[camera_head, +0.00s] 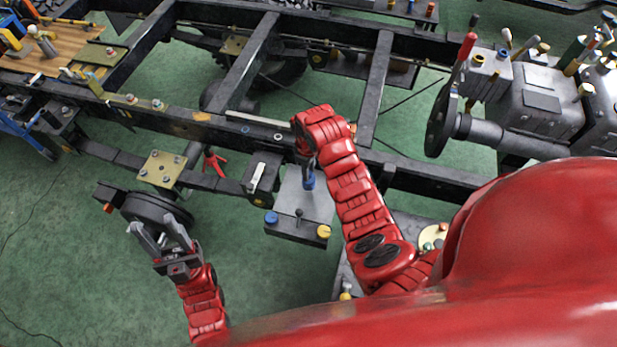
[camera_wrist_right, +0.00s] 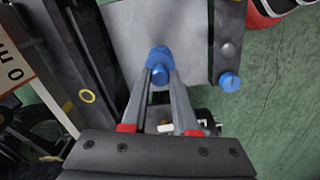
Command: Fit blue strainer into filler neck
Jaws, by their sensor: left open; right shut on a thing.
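My right gripper (camera_head: 309,164) points down over the grey tank (camera_head: 318,205), shut on the blue strainer (camera_head: 308,181). In the right wrist view the strainer (camera_wrist_right: 158,60) sits between the fingertips (camera_wrist_right: 160,82), with the tank's grey top (camera_wrist_right: 185,30) behind it. The frames do not clearly show whether the strainer touches the tank. I cannot make out the filler neck for certain; it may be hidden beneath the strainer. My left gripper (camera_head: 163,236) is open and empty, at the lower left near a black wheel-like part.
The tank's front edge carries a blue cap (camera_head: 271,217), a dark upright fitting (camera_head: 298,217) and a yellow cap (camera_head: 323,231). A black chassis rail (camera_head: 230,130) runs behind the tank. A grey engine block (camera_head: 535,100) stands at the right. The green floor (camera_head: 90,250) at left is mostly clear.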

